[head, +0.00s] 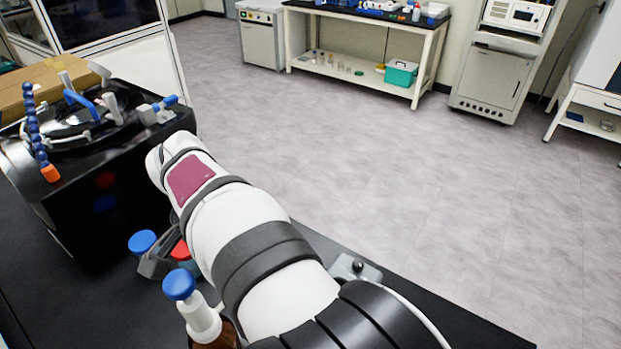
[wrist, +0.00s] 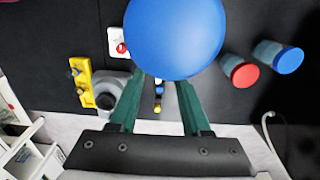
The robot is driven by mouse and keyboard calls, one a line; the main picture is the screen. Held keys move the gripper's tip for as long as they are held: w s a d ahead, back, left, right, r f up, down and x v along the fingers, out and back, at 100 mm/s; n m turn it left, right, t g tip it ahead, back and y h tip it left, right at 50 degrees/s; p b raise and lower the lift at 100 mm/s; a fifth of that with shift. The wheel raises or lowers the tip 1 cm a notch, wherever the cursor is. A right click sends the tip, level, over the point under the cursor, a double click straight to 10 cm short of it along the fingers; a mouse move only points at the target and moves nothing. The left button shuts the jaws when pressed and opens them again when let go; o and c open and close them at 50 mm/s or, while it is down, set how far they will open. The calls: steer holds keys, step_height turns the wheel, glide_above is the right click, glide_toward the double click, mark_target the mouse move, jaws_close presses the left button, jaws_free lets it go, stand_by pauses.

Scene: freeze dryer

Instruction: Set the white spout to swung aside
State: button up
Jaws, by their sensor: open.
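The white dispenser head (head: 203,320), under a blue knob (head: 179,285), sits on a brown bottle (head: 213,341) at the bottom of the head view. A small white part at its right looks like the spout, but its direction is unclear. In the wrist view a large blue round top (wrist: 175,38), apparently this knob, covers the upper middle; no spout shows there. My gripper (wrist: 160,82) is open, with green fingers apart; the blue top overlaps their tips, and I cannot tell whether they touch. No fingers show clearly in the head view, where my arm covers much of that area.
A red cap (wrist: 243,73) and a blue cap (wrist: 289,60) stand to the right in the wrist view. A yellow fixture (wrist: 80,82) and grey round part (wrist: 107,97) are left. The black freeze dryer (head: 95,195) stands left in the head view.

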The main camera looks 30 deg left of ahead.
steer(key=shift+f, duration=1.4)
jaws_close()
stand_by(0.4)
